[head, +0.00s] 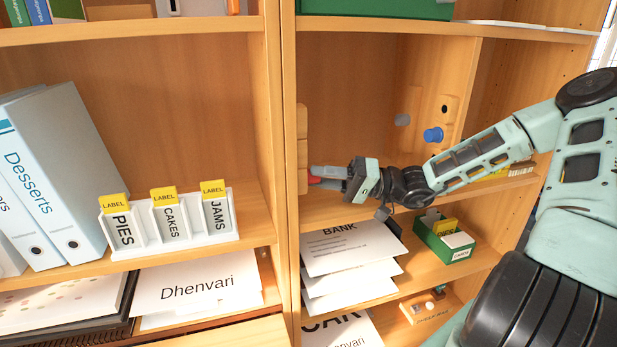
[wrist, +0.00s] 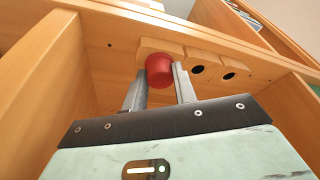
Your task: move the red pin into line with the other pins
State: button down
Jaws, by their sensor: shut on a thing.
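The red pin (wrist: 159,70) is a round red knob at a wooden block (wrist: 152,46) in the wrist view. My gripper (wrist: 160,80) is shut on it, one finger on each side. In the head view my gripper (head: 318,176) reaches left to the upright at the compartment's left side, and a little of the red pin (head: 313,181) shows at its tips. Two more wooden blocks (wrist: 187,56) in a row beside it have dark round spots; I cannot tell whether these are holes or pins. A blue knob (head: 433,135) is on the right panel.
Wooden blocks (head: 302,125) run up the left upright. A white label holder (head: 180,240) stands in the left bay beside binders (head: 55,170). Below my gripper are papers (head: 350,245) and a green box (head: 432,240). The middle of the compartment is free.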

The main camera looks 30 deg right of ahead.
jog(key=shift+s+d, duration=0.2)
jog(key=shift+d, duration=0.5)
dwell(0.3)
jog(key=shift+s+d+p, duration=0.2)
jog(key=shift+d+p, duration=0.05)
jog(key=shift+d, duration=0.35)
jog(key=shift+s+d+p, duration=0.15)
jog(key=shift+d+p, duration=0.1)
jog(key=shift+d, duration=0.35)
jog(key=shift+s, duration=0.15)
